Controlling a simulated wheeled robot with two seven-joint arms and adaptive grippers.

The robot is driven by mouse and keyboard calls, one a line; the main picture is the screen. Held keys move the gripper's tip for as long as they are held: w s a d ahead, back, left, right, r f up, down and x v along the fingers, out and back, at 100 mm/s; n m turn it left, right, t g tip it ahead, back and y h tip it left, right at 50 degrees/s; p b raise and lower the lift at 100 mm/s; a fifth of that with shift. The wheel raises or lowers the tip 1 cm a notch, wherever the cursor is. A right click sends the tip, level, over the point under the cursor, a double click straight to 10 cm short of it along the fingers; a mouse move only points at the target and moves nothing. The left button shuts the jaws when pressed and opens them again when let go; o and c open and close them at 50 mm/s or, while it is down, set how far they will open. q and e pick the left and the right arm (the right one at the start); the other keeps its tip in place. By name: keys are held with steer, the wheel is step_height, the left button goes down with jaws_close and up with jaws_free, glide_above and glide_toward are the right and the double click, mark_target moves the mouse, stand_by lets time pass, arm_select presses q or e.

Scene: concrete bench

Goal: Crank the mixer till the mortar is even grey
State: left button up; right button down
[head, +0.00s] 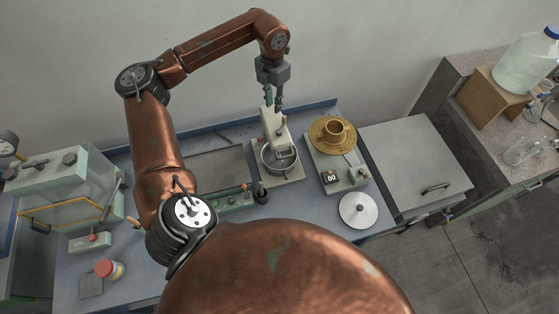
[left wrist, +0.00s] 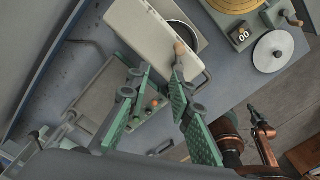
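The mixer (head: 270,124) stands on the blue bench, with a pale head over a round metal bowl (head: 268,163). In the left wrist view the mixer's pale head (left wrist: 150,35) covers most of the bowl, so the mortar and its colour cannot be made out. A wooden crank knob (left wrist: 180,47) shows at the head's edge. My left gripper (head: 274,103) points down at the top of the mixer. In the left wrist view its green-padded fingers (left wrist: 161,70) are apart, with the knob just beyond the right fingertip; I see no grip on it. My right gripper is not seen.
A device with a brass disc (head: 325,146) and a small display stands right of the mixer. A pale round plate (head: 358,209) lies in front of it. A grey tray (head: 220,170) lies left of the mixer.

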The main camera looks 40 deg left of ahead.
arm_select(q)
step_height(320, 180, up, 10)
steer(key=p, duration=0.5)
stand_by(0.3)
